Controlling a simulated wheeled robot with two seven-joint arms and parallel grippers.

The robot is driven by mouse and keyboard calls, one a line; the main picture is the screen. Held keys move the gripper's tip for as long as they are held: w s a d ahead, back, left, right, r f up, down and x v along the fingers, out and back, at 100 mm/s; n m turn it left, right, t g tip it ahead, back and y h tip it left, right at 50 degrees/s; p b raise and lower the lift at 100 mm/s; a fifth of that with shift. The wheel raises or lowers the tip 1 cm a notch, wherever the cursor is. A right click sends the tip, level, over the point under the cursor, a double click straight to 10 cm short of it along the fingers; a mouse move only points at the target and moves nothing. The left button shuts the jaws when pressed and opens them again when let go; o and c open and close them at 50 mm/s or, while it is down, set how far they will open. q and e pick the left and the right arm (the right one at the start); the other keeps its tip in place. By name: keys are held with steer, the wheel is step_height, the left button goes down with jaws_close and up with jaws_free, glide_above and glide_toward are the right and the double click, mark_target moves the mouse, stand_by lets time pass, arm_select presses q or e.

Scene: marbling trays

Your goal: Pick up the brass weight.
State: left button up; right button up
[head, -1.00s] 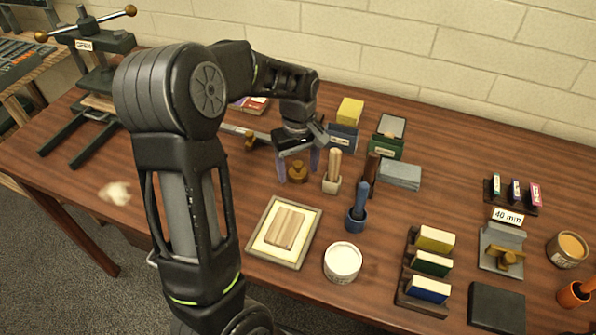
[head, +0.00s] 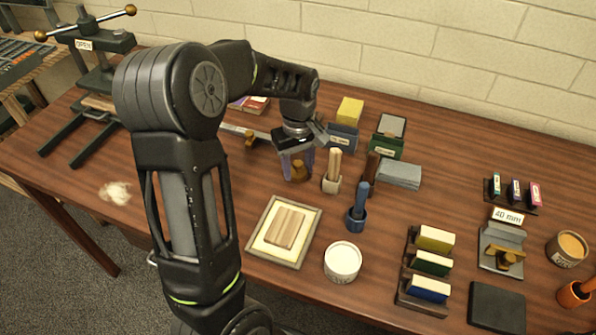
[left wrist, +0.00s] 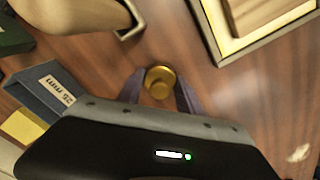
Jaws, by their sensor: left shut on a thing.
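The brass weight (head: 298,171) is a small golden knobbed piece on the wooden table, left of the holder with wooden sticks. My left gripper (head: 297,168) points down over it, with a finger on each side. The left wrist view shows the brass weight (left wrist: 159,82) between the two fingertips of my left gripper (left wrist: 160,90), which are shut on it. I cannot tell whether its base is clear of the table. My right gripper is not in view.
A stick holder (head: 332,184) stands close to the right of the weight. A framed tray (head: 257,252) with a wooden block lies in front. A blue-handled tool (head: 359,208), a white jar (head: 342,262) and a blue-grey box (head: 343,138) are nearby. A press (head: 90,60) stands at the back left.

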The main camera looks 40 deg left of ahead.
mark_target(298, 163)
arm_select(q)
jaws_close()
steer(key=shift+r, duration=0.1)
step_height(298, 163, up, 10)
steer(key=shift+b, duration=0.4)
stand_by(0.3)
stand_by(0.5)
